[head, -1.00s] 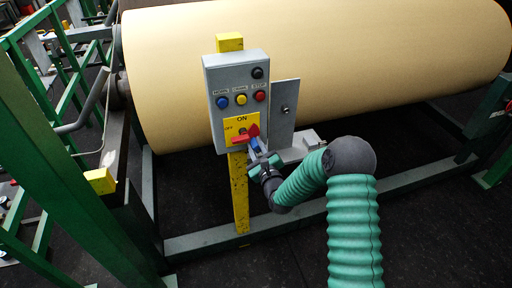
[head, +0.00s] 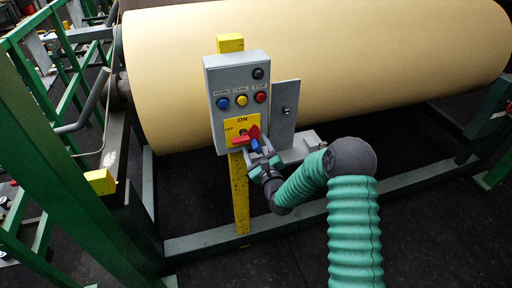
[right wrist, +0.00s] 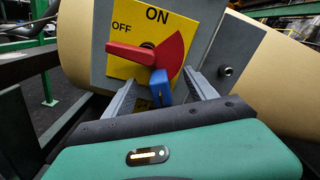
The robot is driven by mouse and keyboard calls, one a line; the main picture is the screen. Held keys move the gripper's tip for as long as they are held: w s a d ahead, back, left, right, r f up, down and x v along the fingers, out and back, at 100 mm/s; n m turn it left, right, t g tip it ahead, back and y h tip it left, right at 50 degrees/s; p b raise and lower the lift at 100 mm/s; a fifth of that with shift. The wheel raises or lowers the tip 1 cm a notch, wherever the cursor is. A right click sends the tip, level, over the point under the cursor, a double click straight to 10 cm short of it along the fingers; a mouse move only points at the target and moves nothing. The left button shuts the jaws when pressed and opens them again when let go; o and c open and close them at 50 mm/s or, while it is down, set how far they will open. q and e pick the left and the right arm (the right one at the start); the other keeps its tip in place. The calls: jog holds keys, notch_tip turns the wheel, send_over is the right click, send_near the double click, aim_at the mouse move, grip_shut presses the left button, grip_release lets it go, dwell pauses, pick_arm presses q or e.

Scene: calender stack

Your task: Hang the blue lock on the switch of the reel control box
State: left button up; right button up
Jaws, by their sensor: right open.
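The grey reel control box (head: 238,72) stands on a yellow post, with a red switch (head: 245,135) on its yellow ON/OFF plate. In the right wrist view the switch's red handle (right wrist: 130,54) points left toward OFF. The blue lock (right wrist: 161,86) hangs at the lower part of the red switch; its shackle is hidden there. It also shows small in the head view (head: 255,146). My right gripper (head: 258,148) is open, its two grey fingers on either side of the lock, apart from it. My left gripper is not in view.
A large cream roll (head: 330,65) lies behind the box. A grey bracket plate (head: 284,112) is right of the box, close to my right arm. Green frame beams (head: 50,160) fill the left side. Dark floor (head: 430,220) is clear at the lower right.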

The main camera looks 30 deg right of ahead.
jog(key=shift+p+v, duration=0.3)
jog(key=shift+v, duration=3.25)
jog(key=s+a+f+n+g+y, duration=0.25)
jog(key=a+n+g, duration=0.2)
jog(key=n, duration=0.45)
jog(key=s+a+f+n+g+y, duration=0.1)
jog(key=s+a+f+n+g, duration=0.2)
jog(key=a+n, duration=0.45)
jog(key=s+a+n+g, duration=0.2)
jog(key=s+n+g, duration=0.1)
jog(key=s+n, duration=0.5)
jog(key=s+a+n+g, duration=0.2)
jog(key=s+n+g, duration=0.2)
jog(key=s+n, duration=0.4)
jog(key=shift+s+r, duration=0.15)
jog(key=shift+s, duration=0.75)
jog(key=shift+s+a+r+g+y, duration=0.1)
jog(key=shift+a+g+y, duration=0.1)
jog(key=shift+g+y, duration=0.05)
